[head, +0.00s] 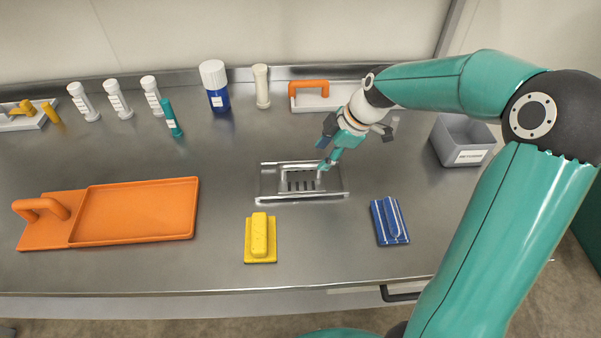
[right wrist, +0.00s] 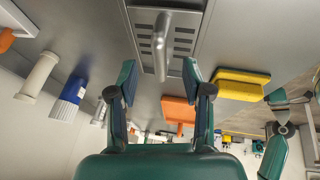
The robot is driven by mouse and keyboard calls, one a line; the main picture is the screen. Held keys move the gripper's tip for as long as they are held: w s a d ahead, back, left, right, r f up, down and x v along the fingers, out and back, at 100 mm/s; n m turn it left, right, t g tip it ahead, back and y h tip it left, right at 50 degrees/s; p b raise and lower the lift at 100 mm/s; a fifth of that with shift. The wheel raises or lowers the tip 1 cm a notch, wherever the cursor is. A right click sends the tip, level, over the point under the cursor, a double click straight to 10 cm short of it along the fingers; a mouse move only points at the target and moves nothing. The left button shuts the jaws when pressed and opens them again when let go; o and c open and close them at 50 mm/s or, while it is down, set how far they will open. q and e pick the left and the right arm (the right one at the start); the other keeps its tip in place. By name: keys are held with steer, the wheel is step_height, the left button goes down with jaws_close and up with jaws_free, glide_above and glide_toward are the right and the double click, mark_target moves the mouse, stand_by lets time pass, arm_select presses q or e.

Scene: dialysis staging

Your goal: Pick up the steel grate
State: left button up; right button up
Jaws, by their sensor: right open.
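The steel grate (head: 273,185) lies on the steel worktop in the middle of the head view, a flat slotted plate. In the right wrist view, the grate (right wrist: 146,38) is at the top, with a raised grey bar handle running along its middle. My right gripper (head: 326,165) is over the right part of the grate and partly hides it. In the wrist view my right gripper (right wrist: 160,78) is open and empty; its fingers stand apart, with the handle's end between and beyond the tips. Teal parts at the wrist view's right edge look like my left arm; its jaws are unclear.
A yellow block (head: 260,240) and a blue block (head: 389,220) lie in front of the grate. An orange tray (head: 138,208) is left, a grey bin (head: 462,143) right. Behind stand a blue bottle (head: 216,88), several tubes and an orange-handled item (head: 309,86).

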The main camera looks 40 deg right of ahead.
mark_target(315, 164)
steer(key=shift+p+x, duration=0.6)
steer(key=shift+x, duration=2.8)
steer(key=shift+d, duration=0.1)
jaws_close()
